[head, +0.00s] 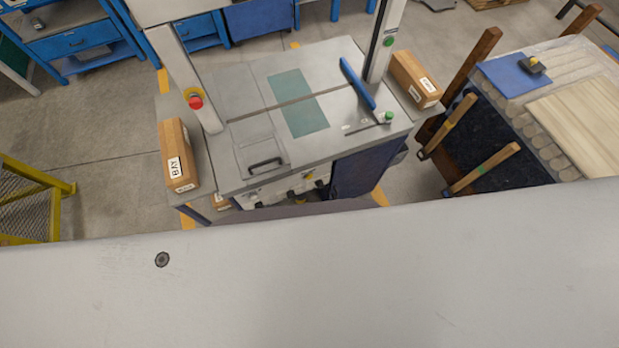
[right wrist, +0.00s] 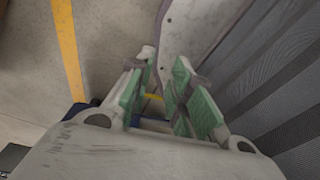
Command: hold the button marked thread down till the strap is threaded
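The strapping machine (head: 235,95) stands in the head view, with a grey top, a dark slot across it and an upright post at each side. A red button (head: 195,103) is on the left post, a green one (head: 389,41) on the right post and another green one (head: 389,115) at the top's right corner. Small dark controls (head: 292,194) sit on the front face. I cannot read which is marked thread, and no strap is clearly seen. My right gripper (right wrist: 158,95), with green pads, is open and appears empty in the right wrist view. My left gripper is not in view.
Wooden blocks with labels flank the machine, one at left (head: 165,140) marked BAY and one at right (head: 405,75). A table with wooden posts and a pale board (head: 580,110) stands right. A yellow mesh guard (head: 25,205) is at left. A grey ribbed surface (right wrist: 285,90) lies beside my right gripper.

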